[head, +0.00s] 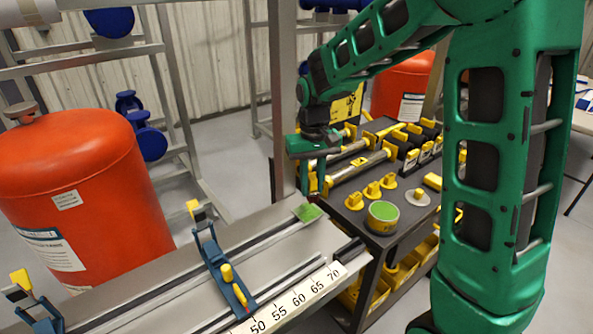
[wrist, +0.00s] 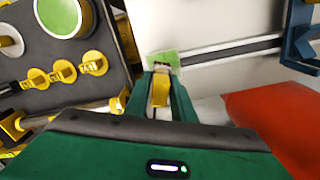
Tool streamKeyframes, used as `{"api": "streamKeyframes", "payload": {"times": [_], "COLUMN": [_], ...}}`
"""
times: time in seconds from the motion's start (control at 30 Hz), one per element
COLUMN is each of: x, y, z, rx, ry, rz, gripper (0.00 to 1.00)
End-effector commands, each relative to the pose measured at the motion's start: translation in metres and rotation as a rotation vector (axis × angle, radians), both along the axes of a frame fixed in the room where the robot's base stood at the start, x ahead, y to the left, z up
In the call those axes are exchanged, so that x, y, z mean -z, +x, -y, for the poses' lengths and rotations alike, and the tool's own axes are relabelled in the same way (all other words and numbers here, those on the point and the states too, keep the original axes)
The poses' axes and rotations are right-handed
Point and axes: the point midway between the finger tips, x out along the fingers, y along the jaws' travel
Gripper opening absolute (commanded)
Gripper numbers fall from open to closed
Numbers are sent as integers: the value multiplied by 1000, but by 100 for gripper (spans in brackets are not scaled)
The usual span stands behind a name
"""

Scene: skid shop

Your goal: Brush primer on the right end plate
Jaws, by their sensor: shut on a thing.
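My gripper (head: 309,178) points down at the right end of the bench. In the wrist view my gripper (wrist: 161,80) is shut on a yellow-handled brush (wrist: 160,92). The brush's far tip meets the edge of a small green-coloured end plate (wrist: 168,57) in that view; whether it touches cannot be told. In the head view the right end plate (head: 307,212) is a small green square at the end of the rail, just below my gripper. The open tin of green primer (head: 382,217) stands on the cart; it also shows in the wrist view (wrist: 64,14).
The dark tool cart (head: 350,226) holds yellow knobs (head: 372,190), a grey disc (head: 417,197) and long clamps. A blue clamp (head: 227,272) stands across the bench rails. The bench has a number scale (head: 292,303). A large orange tank (head: 85,200) stands left, behind the bench.

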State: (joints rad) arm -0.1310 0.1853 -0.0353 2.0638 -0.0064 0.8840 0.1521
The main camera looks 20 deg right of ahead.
Motion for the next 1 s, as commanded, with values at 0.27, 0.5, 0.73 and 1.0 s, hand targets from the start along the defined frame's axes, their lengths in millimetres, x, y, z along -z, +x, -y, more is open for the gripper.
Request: {"api": "streamKeyframes", "payload": {"times": [0.27, 0.5, 0.73, 1.0], "x": [-25, -32, -31, -31], "y": [1, 0, 0, 0], "z": [0, 0, 0, 2], "rx": [0, -1, 0, 3], "ry": [0, 0, 0, 0], "rz": [2, 1, 0, 0], "gripper": [0, 0, 0, 0]}}
